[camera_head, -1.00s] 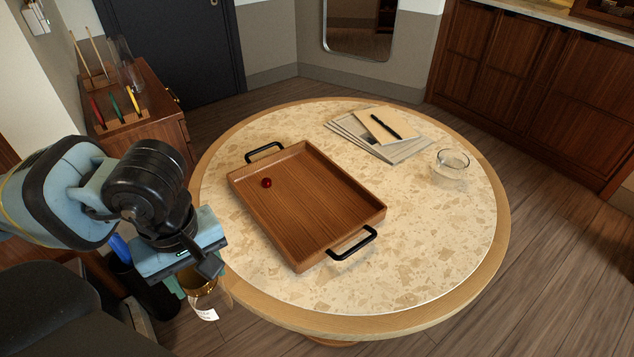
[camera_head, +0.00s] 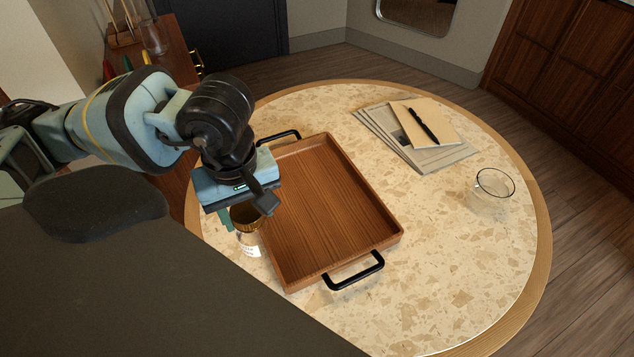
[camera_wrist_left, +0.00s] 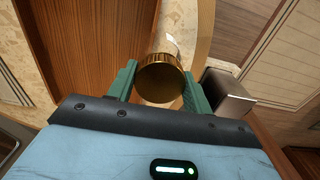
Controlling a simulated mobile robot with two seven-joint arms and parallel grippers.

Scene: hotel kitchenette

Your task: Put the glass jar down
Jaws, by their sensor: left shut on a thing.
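The glass jar (camera_head: 249,243) has a gold lid and a white label. My left gripper (camera_head: 246,213) is shut on it at the lid, and the jar hangs below the fingers. In the head view it shows in front of the table's left part, just left of the wooden tray (camera_head: 325,220). I cannot tell how high its base is above the tabletop. In the left wrist view the gold lid (camera_wrist_left: 161,79) sits between the green fingers, with the tray floor (camera_wrist_left: 85,45) to its left. My right gripper is out of view.
The round speckled table (camera_head: 440,265) has free room at the front and right. Newspapers (camera_head: 436,158) with a notebook and black pen lie at the back. A clear glass bowl (camera_head: 492,191) stands at the right. The tray has black handles.

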